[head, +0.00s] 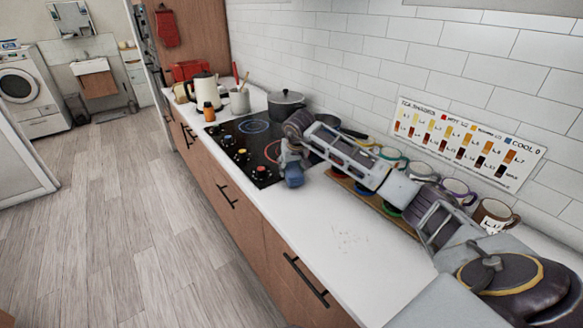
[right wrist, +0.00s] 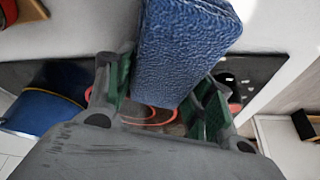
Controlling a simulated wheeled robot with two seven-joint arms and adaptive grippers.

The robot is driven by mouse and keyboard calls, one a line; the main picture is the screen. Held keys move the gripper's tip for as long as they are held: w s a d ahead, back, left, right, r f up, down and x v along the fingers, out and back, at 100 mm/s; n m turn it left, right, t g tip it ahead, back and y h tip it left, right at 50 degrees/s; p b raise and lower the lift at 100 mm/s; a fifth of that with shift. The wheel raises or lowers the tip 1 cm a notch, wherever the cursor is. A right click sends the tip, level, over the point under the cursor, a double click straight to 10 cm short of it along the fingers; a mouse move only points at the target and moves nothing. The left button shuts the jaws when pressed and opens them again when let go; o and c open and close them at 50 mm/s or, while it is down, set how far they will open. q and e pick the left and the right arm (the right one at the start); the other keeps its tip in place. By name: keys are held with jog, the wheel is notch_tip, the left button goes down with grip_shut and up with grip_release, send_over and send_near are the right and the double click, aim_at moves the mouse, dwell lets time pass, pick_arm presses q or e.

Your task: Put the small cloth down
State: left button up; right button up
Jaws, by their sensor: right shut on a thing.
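The small cloth is a blue, textured, folded block (head: 294,176). It also fills the upper middle of the right wrist view (right wrist: 187,45). My right gripper (head: 289,160) is shut on it, with one finger on each side in the wrist view. In the head view the cloth hangs from the gripper over the white counter (head: 345,235), near the right end of the black cooktop (head: 228,148). I cannot tell whether the cloth touches the counter. My left gripper is not in view.
A dark lidded pot (head: 286,104) stands at the cooktop's back. Several mugs (head: 494,214) line the wall. The front counter to the right of the cooktop is clear.

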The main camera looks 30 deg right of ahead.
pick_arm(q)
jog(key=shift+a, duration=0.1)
pick_arm(e)
jog(key=shift+f, duration=0.3)
jog(key=o, duration=1)
jog(key=shift+c, duration=0.2)
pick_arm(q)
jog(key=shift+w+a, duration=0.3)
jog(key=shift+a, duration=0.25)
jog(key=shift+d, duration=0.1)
